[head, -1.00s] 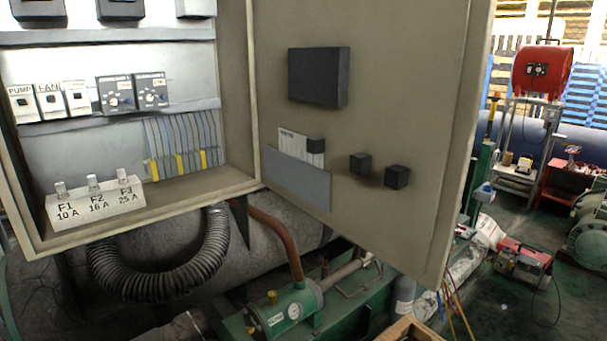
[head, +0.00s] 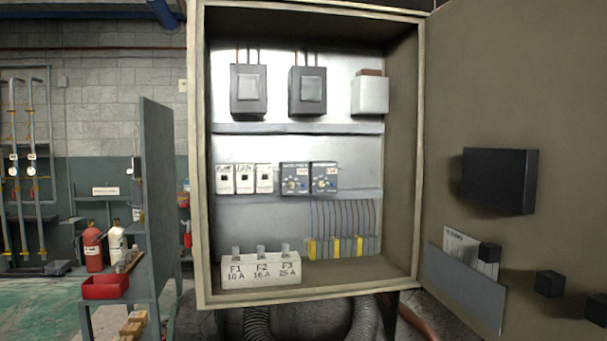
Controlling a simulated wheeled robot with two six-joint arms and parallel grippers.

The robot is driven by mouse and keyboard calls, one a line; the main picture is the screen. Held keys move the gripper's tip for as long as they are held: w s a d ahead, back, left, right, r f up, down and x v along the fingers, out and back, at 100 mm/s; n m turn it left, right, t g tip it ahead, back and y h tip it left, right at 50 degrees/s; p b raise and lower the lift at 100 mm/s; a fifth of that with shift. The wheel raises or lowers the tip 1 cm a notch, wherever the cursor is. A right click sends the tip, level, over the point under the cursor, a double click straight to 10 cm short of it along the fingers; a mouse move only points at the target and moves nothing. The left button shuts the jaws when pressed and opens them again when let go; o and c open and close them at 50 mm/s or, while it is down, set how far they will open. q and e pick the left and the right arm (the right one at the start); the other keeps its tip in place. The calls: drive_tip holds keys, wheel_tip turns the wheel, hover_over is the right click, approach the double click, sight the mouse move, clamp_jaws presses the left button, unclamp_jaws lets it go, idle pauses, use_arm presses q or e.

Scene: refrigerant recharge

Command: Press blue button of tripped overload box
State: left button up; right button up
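Two grey overload boxes sit side by side on the middle rail of the open electrical cabinet (head: 198,200). The left overload box (head: 295,179) and the right overload box (head: 325,178) each have a blue dial or button low on the face and a small light label with reddish marks near the top. The marks are too small to read, so I cannot tell which box is tripped. Neither of my grippers is in view.
Left of the overload boxes are several white switch modules (head: 244,179). Below are a white fuse block (head: 262,269) and a terminal strip (head: 345,247). The cabinet door (head: 545,100) stands open at right. A grey panel (head: 158,200) and red bin (head: 105,287) stand at left.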

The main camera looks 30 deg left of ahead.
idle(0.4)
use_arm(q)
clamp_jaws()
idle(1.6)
